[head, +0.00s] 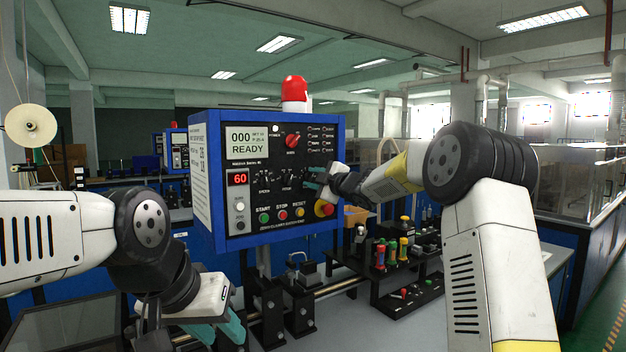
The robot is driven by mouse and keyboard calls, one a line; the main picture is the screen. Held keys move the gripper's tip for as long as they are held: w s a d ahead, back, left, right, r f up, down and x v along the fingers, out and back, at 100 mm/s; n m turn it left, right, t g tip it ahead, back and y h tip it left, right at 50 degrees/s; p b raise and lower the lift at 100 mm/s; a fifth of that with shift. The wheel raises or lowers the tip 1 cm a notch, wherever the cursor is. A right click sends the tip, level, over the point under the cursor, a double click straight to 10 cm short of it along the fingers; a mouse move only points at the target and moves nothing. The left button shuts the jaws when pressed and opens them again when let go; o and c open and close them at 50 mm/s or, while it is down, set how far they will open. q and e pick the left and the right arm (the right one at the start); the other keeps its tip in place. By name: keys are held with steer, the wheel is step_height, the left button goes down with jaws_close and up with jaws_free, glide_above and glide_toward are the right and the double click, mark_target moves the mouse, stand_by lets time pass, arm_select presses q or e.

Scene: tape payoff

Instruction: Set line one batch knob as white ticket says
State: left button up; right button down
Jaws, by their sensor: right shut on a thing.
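A blue control box (334,235) with a black front panel stands in the middle. Its display (245,140) reads 000 and READY, and a red readout (237,179) shows 60. A red knob (292,141) and small black knobs (264,175) sit on the panel. My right gripper (313,179) is at the panel's right side, shut on a small knob that its fingers mostly hide. A white printed sheet (201,165) is on the box's left side; its text is too small to read. My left gripper (222,335) is low at left, partly cut off; its jaw gap is unclear.
Green, red and yellow buttons line the panel's bottom, with a larger red button (324,208) just under my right gripper. A red beacon (294,92) tops the box. A black rack (400,285) with coloured parts stands at right. A second control box (178,150) is behind.

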steer(key=n, duration=0.3)
steer(key=shift+f+n, duration=0.15)
steer(key=shift+n, duration=0.25)
steer(key=shift+f+n, duration=0.15)
steer(key=shift+n, duration=1.85)
steer(key=c, duration=1)
jaws_free()
steer(key=shift+v, duration=3.95)
